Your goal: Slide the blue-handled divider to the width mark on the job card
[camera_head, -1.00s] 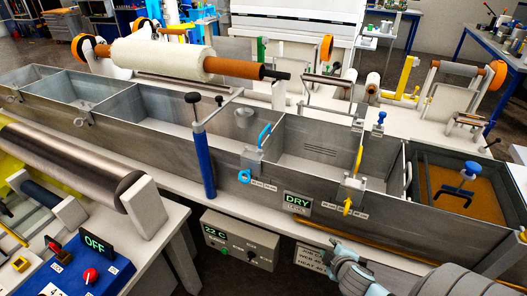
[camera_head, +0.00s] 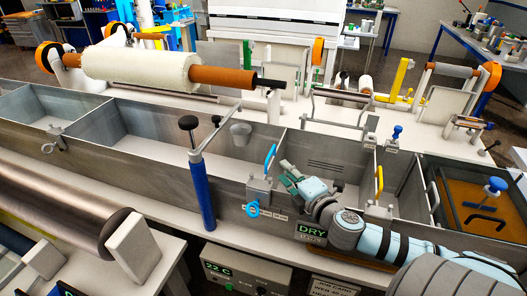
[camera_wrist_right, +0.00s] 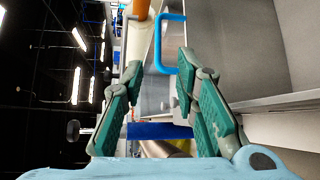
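The blue-handled divider stands across the long grey tank, with its blue loop handle (camera_head: 270,157) on top and a blue ring knob (camera_head: 252,209) on its front clamp. My right gripper (camera_head: 285,177) is just to the right of the handle and apart from it. In the right wrist view the green-padded fingers (camera_wrist_right: 158,78) are spread, and the blue handle (camera_wrist_right: 169,43) shows ahead of the gap between them. The job card (camera_head: 333,287) is partly visible at the bottom edge; its text is cut off. My left gripper is out of view.
A yellow-handled divider (camera_head: 379,182) stands to the right, behind my right arm. A blue post with a black knob (camera_head: 203,185) stands left of the blue divider. The DRY sign (camera_head: 311,231) is beside my forearm. A white roll (camera_head: 135,67) lies above the tank.

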